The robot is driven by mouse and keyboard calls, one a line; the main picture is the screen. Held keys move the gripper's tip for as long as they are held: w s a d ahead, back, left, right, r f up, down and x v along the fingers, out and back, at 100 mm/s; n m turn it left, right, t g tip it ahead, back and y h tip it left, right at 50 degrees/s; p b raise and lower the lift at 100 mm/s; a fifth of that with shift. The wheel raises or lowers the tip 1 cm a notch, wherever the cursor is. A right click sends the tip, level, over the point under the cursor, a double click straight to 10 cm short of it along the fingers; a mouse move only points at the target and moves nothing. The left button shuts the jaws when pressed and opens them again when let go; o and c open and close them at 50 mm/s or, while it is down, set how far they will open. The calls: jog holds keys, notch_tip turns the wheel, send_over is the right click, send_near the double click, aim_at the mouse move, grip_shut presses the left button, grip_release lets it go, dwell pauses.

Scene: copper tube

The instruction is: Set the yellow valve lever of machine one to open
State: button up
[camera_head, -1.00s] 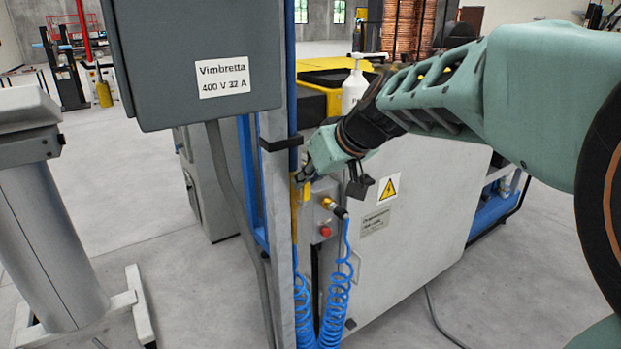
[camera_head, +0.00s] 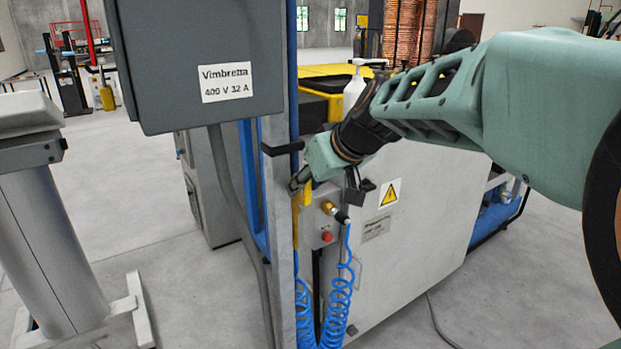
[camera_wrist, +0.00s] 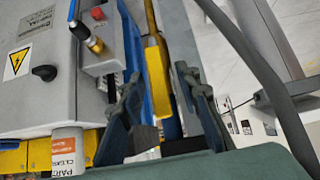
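The yellow valve lever (camera_head: 307,193) shows as a small yellow piece beside the grey post, at the upper left of the machine's grey front. A yellow pipe (camera_head: 295,222) runs down close by. My gripper (camera_head: 298,183) is at the lever's upper part, angled down to the left. In the wrist view the lever (camera_wrist: 158,68) is upright in the picture, between the two fingertips of my open gripper (camera_wrist: 160,82). Gaps show on both sides of it, so I see no grip. The valve body behind the lever is mostly hidden.
The grey post (camera_head: 278,230) and the electrical box (camera_head: 195,60) stand close left of my gripper. A control box with a red button (camera_head: 326,237) and brass fitting (camera_head: 328,207) is just right of it. Blue coiled hoses (camera_head: 340,290) hang below.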

notch_tip(320, 180, up, 10)
dwell(0.6)
